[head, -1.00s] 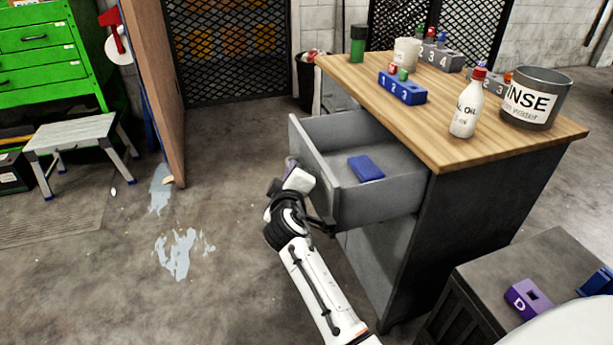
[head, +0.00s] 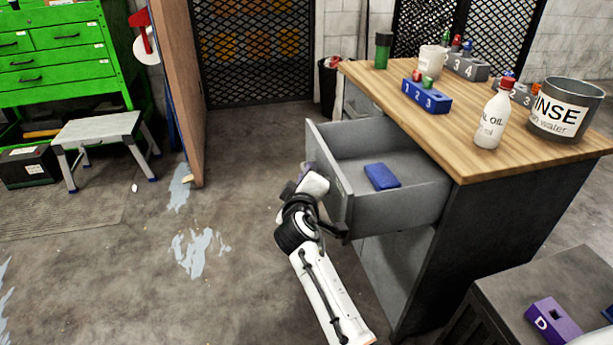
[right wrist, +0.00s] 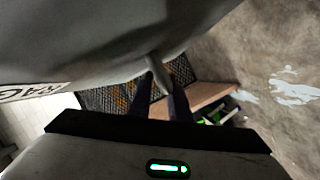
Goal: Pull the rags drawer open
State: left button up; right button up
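The grey drawer (head: 398,207) under the wooden worktop stands well open, with a blue block (head: 382,177) lying inside. In the right wrist view its front (right wrist: 90,45) fills the top, and part of a label reading "RAG" shows at the left. My right arm reaches up to the drawer front in the head view; the fingertips are hidden there. In the right wrist view the two dark fingers of my right gripper (right wrist: 162,100) are closed around the grey drawer handle (right wrist: 157,72). My left gripper is not in view.
The worktop (head: 420,107) carries a blue numbered block (head: 427,97), an oil bottle (head: 494,117), a rinse bucket (head: 565,110) and a mug. A low dark cabinet (head: 530,285) with a purple block stands at lower right.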

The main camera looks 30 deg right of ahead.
notch_tip(320, 180, up, 10)
jog(key=p, duration=0.2)
jog(key=shift+a+f+p, duration=0.1)
jog(key=shift+f+p, duration=0.05)
jog(key=shift+p, duration=0.15)
